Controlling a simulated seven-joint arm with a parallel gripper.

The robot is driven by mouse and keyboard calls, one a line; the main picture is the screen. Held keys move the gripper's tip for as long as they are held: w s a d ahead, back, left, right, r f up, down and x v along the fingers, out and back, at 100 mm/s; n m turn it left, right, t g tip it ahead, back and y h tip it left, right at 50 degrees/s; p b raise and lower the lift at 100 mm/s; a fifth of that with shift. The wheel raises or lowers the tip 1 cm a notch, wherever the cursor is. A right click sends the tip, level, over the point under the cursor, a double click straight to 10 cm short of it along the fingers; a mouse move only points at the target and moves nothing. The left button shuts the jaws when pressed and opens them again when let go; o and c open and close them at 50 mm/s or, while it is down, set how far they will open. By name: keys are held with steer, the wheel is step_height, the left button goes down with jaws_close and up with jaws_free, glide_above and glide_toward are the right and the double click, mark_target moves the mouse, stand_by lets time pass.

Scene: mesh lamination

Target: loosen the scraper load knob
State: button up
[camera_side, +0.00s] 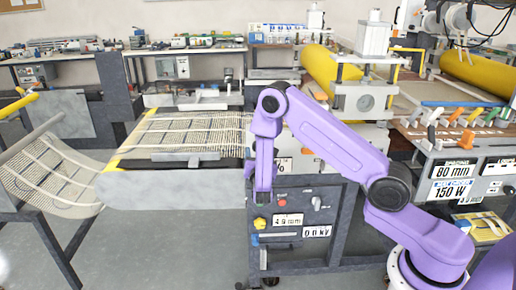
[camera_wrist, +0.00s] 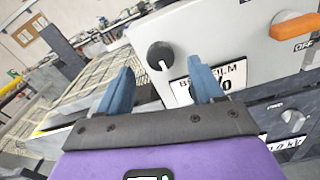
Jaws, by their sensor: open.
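A black round knob (camera_wrist: 160,57) with a white pointer line sits on a pale panel. A white label (camera_wrist: 208,85) beside it reads partly "FILM" and is partly covered by a finger. I cannot read "scraper load" on any knob. My gripper (camera_wrist: 161,72) is open, with its two blue fingers apart and nothing between them. In the wrist view the knob appears between and beyond the fingertips; I cannot tell the distance. In the side view my gripper (camera_side: 263,190) hangs in front of the machine, and the knob is not clearly visible.
An orange switch (camera_wrist: 293,25) marked OFF and a lower grey knob (camera_wrist: 292,117) are nearby. The side view shows a yellow knob (camera_side: 261,224), a red button (camera_side: 282,203) and a mesh web (camera_side: 190,133) left of my arm. Several coloured levers (camera_side: 465,117) stand at right.

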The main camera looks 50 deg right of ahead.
steer(key=x, duration=0.5)
steer(key=shift+w+d, duration=0.25)
steer(key=c, duration=1)
